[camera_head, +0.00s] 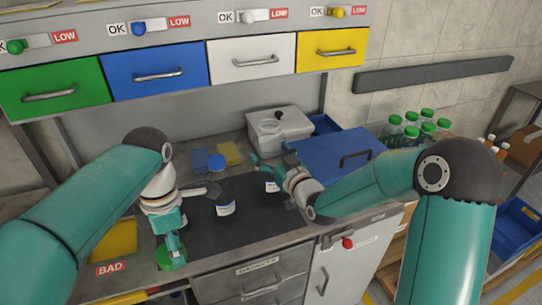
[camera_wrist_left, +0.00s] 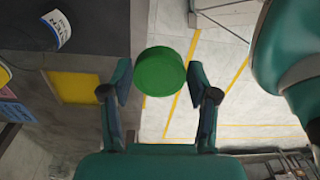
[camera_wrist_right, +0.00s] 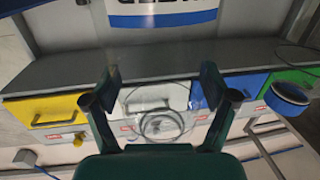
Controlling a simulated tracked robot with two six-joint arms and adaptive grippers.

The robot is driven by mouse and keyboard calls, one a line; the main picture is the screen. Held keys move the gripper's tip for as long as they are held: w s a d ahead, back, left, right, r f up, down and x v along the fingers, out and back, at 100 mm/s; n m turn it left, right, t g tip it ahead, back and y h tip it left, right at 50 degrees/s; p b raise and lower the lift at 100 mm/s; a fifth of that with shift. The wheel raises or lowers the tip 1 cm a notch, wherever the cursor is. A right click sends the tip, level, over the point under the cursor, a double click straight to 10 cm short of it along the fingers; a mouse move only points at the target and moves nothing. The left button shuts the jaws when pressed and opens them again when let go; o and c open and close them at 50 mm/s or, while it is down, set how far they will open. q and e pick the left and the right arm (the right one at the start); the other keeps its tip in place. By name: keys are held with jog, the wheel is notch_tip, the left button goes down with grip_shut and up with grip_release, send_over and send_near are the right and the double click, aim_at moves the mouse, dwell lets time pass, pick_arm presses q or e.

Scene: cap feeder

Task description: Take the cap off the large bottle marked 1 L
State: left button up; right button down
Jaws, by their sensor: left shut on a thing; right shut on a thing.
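My left gripper (camera_head: 172,242) is shut on a green cap (camera_head: 174,262), held out past the bench's front edge. The cap shows between its fingers in the left wrist view (camera_wrist_left: 160,71), with floor behind it.
A smaller blue-capped bottle (camera_head: 224,207) stands on the mat (camera_head: 185,225) between my arms. A grey box (camera_head: 292,118) and a blue lidded box (camera_head: 325,160) are behind and right. Several green-capped bottles (camera_head: 412,131) stand far right. Coloured drawers (camera_head: 155,75) hang above the bench.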

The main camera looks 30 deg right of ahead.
jog(key=shift+f, duration=0.55)
grip_release()
